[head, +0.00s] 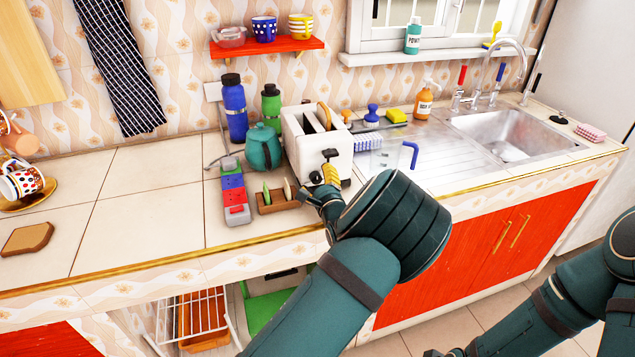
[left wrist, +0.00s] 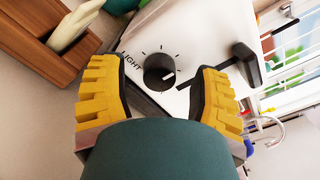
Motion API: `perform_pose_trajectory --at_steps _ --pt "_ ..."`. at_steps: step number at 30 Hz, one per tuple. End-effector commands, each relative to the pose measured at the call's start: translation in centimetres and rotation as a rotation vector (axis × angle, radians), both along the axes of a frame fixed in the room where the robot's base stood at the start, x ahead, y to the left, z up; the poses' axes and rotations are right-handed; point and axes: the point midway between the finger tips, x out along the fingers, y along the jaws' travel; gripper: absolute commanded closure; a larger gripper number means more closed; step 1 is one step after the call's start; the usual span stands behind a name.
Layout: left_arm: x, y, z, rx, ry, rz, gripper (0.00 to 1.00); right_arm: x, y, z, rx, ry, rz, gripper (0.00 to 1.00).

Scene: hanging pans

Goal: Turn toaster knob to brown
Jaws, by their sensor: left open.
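The white toaster (head: 310,148) stands on the counter, with a browned slice showing in its top slot. In the left wrist view its black knob (left wrist: 159,71) sits on the white face with tick marks around it. "LIGHT" is printed left of the knob, and its white pointer line points right in the picture; no "brown" label is readable. My left gripper (left wrist: 158,75) is open, with one yellow finger on each side of the knob and gaps between. In the head view the left gripper (head: 322,190) is at the toaster's front, hiding the knob.
The toaster's black lever (left wrist: 248,66) is close beside the right finger. A wooden rack (head: 275,203) and a grey holder with coloured blocks (head: 234,190) stand left of the gripper. A teal teapot (head: 262,148) is beside the toaster. The left counter is mostly clear.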

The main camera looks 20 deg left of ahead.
Motion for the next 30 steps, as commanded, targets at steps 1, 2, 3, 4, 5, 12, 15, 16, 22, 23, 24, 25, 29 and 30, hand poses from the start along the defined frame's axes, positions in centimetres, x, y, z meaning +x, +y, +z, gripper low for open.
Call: perform_pose_trajectory --at_steps 1,2,3,4,5,12,15,16,22,23,24,25,29,30 --pt "0.0 0.0 0.0 0.000 0.000 0.000 0.37 0.0 0.0 0.0 0.000 0.000 0.000 0.53" --pt "0.0 0.0 0.0 0.000 0.000 0.000 0.37 0.0 0.0 0.0 0.000 0.000 0.000 0.53" --pt "0.0 0.0 0.0 0.000 0.000 0.000 0.37 0.0 0.0 0.0 0.000 0.000 0.000 0.53" --pt "0.0 0.0 0.0 0.000 0.000 0.000 0.37 0.0 0.0 0.0 0.000 0.000 0.000 0.53" --pt "0.0 0.0 0.0 0.000 0.000 0.000 0.37 0.0 0.0 0.0 0.000 0.000 0.000 0.53" --pt "0.0 0.0 0.0 0.000 0.000 0.000 1.00 0.0 0.0 0.0 0.000 0.000 0.000 0.53" --pt "0.0 0.0 0.0 0.000 0.000 0.000 1.00 0.0 0.0 0.0 0.000 0.000 0.000 0.53" --pt "0.0 0.0 0.0 0.000 0.000 0.000 1.00 0.0 0.0 0.0 0.000 0.000 0.000 0.53" --pt "0.0 0.0 0.1 0.017 0.012 0.000 1.00 0.0 0.0 0.4 0.000 0.001 0.000 0.53" --pt "0.0 0.0 0.1 0.025 0.017 0.000 1.00 -0.1 0.0 0.5 0.000 0.002 0.001 0.53" --pt "0.0 0.0 0.1 0.036 0.025 0.000 1.00 -0.1 0.0 0.7 0.000 0.002 0.001 0.53" --pt "0.0 0.0 0.1 0.046 0.031 0.000 1.00 -0.1 0.0 0.8 0.000 0.003 0.000 0.53" --pt "0.0 0.0 0.3 0.107 0.072 0.000 1.00 -0.3 0.0 1.7 0.001 0.007 0.002 0.53" --pt "0.0 0.0 0.3 0.131 0.089 0.001 1.00 -0.3 0.1 2.0 0.001 0.008 0.002 0.53"
